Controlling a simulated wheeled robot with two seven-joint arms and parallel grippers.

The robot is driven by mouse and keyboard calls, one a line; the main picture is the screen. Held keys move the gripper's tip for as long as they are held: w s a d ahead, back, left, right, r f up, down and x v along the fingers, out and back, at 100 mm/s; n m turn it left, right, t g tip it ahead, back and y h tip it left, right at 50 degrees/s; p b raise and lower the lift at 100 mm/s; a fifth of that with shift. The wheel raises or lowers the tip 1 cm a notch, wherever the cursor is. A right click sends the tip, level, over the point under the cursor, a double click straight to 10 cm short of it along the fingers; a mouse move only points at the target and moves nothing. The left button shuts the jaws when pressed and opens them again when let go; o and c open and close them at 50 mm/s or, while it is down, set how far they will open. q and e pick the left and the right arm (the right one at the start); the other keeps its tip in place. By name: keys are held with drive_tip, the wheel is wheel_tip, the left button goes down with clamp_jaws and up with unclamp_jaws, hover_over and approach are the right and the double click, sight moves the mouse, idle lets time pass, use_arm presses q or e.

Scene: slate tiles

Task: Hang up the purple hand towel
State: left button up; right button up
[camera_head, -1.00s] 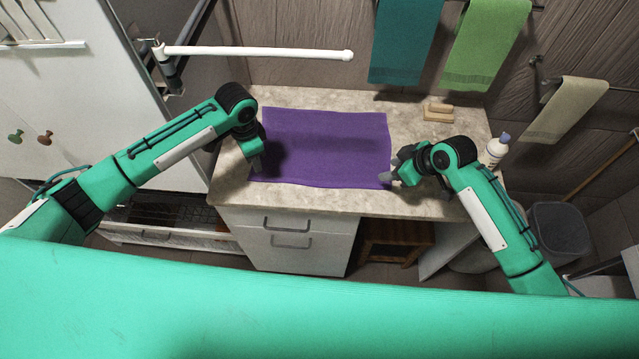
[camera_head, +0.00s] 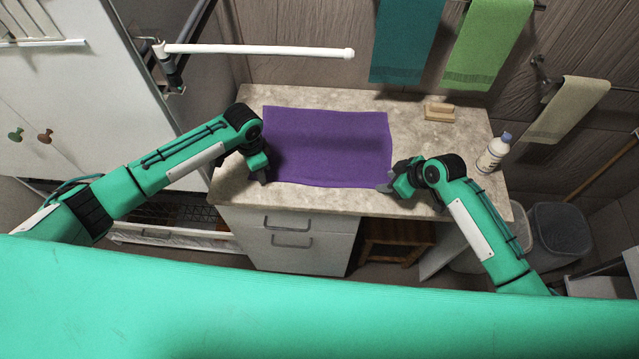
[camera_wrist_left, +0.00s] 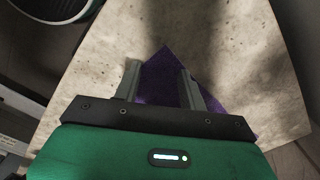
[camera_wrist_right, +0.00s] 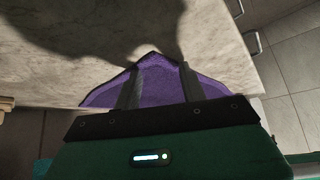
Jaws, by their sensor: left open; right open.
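The purple hand towel (camera_head: 328,148) lies spread flat on the stone counter. My left gripper (camera_head: 262,179) is open at the towel's near left corner. In the left wrist view that corner of the towel (camera_wrist_left: 160,82) shows between the two open fingers (camera_wrist_left: 158,80). My right gripper (camera_head: 386,188) is open at the near right corner. In the right wrist view the towel corner (camera_wrist_right: 155,75) shows between and around its fingers (camera_wrist_right: 160,75). I cannot tell whether the fingers touch the cloth. A white rail (camera_head: 260,51) stands out above the counter's back left.
A teal towel (camera_head: 405,40) and a green towel (camera_head: 487,45) hang on the back wall, a beige towel (camera_head: 566,108) at right. A wooden block (camera_head: 439,111) and a white bottle (camera_head: 493,152) stand on the counter (camera_head: 424,135). Drawers (camera_head: 290,232) are below.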

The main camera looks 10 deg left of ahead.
use_arm(q)
drive_tip(key=shift+c, duration=0.2)
use_arm(e)
drive_tip(key=shift+f, duration=0.1)
drive_tip(key=shift+c, duration=0.2)
use_arm(q)
clamp_jaws()
use_arm(e)
drive_tip(key=shift+s, duration=0.1)
clamp_jaws()
use_arm(q)
drive_tip(key=shift+r, duration=0.1)
